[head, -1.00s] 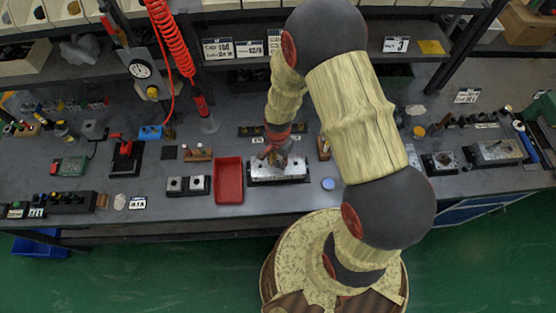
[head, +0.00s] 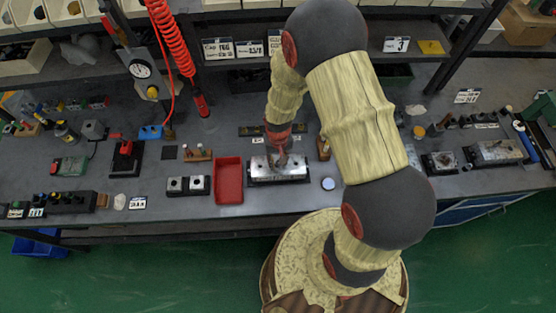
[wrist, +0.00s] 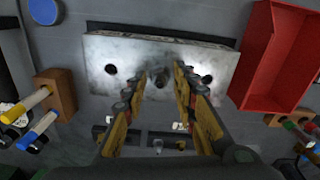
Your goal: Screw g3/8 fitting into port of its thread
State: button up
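The metal valve block (head: 293,171) lies on the bench. In the wrist view the block (wrist: 125,53) shows a dark hole on its left and another on its right. A small dark fitting (wrist: 160,78) stands at the middle port between them; its thread and seating depth cannot be made out. My gripper (head: 281,162) is over the block, pointing down. In the wrist view my gripper (wrist: 161,74) has its two fingers apart, one on each side of the fitting, with gaps visible.
A red tray (head: 229,181) stands just left of the block. A wooden holder with coloured handles (wrist: 58,93) is on the other side. A round disc (head: 328,184) lies near the bench's front edge. A double-port block (head: 187,185) sits left of the tray.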

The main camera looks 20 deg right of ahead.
jog(key=shift+n, duration=0.7)
jog(key=shift+c, duration=1.1)
grip_shut()
jog(key=m, duration=1.6)
jog(key=shift+a, duration=0.1)
jog(key=m, duration=0.5)
jog(key=shift+s+m, duration=0.1)
jog(key=shift+m, duration=0.3)
